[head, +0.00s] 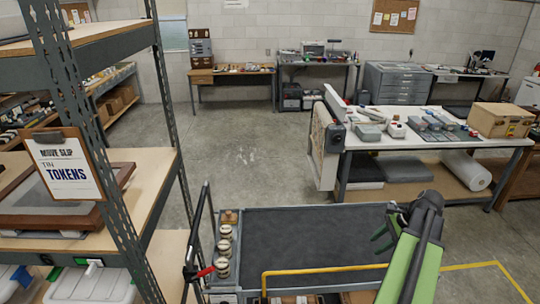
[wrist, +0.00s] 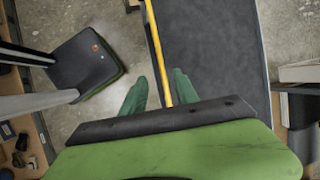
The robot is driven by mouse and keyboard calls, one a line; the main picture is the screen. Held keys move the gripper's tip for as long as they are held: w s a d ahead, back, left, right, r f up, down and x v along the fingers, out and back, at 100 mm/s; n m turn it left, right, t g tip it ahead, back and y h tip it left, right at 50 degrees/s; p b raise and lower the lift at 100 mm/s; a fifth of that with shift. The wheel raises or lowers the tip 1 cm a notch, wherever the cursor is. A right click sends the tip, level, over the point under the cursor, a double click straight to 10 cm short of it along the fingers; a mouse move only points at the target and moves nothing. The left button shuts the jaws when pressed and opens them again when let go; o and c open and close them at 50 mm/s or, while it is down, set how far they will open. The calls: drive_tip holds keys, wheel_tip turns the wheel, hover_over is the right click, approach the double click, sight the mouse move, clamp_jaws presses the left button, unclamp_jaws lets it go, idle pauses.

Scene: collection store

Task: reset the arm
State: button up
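My arm, green and black, reaches up from the lower right of the head view. My gripper (head: 381,239) is at its end, over the right part of a dark flat tray (head: 290,240). In the wrist view the two green fingers of my gripper (wrist: 160,82) stand apart, with no object held between them. A yellow rail (wrist: 157,50) runs through the picture between the fingertips. I cannot tell how far below them it lies.
A shelf rack (head: 125,210) stands close at left, with a clipboard slip (head: 68,170) reading "MOVE SLIP TIN TOKENS". Several small round items (head: 224,249) line the tray's left side. A white-topped table (head: 440,140) stands behind at right. Open concrete floor (head: 245,150) lies beyond the tray.

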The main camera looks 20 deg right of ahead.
drive_tip(key=w+a+f+n+b, duration=0.3)
drive_tip(key=w+a+f+b, duration=0.2)
drive_tip(key=w+a, duration=0.5)
drive_tip(key=n+g+b, duration=0.3)
drive_tip(key=n+b, duration=0.4)
drive_tip(key=b, duration=0.1)
hover_over(264, 276)
wheel_tip(264, 276, down, 9)
drive_tip(key=shift+f, duration=0.15)
drive_tip(key=s+a+f+n+h+b, duration=0.1)
drive_tip(key=a+f+n+h+b, duration=0.2)
drive_tip(key=a+n, duration=0.7)
drive_tip(key=shift+s+f+n+g+b, duration=0.3)
drive_tip(key=shift+s+f+n+b, duration=0.1)
drive_tip(key=shift+f+n, duration=0.55)
drive_tip(key=shift+s, duration=0.1)
